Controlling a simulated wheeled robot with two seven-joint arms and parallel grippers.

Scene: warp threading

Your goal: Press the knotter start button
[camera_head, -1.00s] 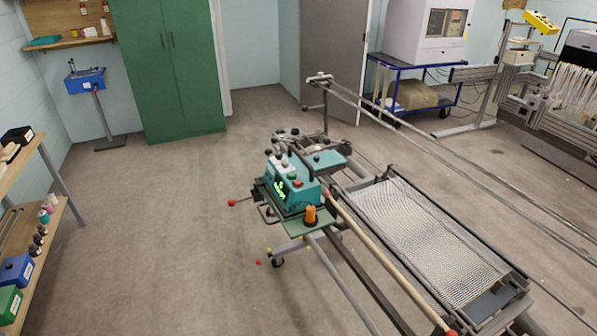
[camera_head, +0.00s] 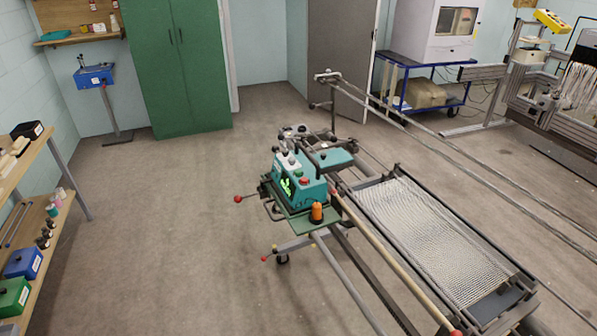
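The knotter (camera_head: 303,195) is a teal machine mounted on a metal frame near the middle of the head view. Its top carries a small white panel, a red button (camera_head: 303,181) and black knobs. Green lit markings show on its front side, and a green button among the controls is too small to make out surely. Neither of my grippers is in view.
The warp frame (camera_head: 430,235) with white threads extends to the lower right. Shelves (camera_head: 38,215) with boxes and spools line the left. A green cabinet (camera_head: 180,70) and a blue cart (camera_head: 415,85) stand at the back. The floor (camera_head: 170,240) left of the knotter is clear.

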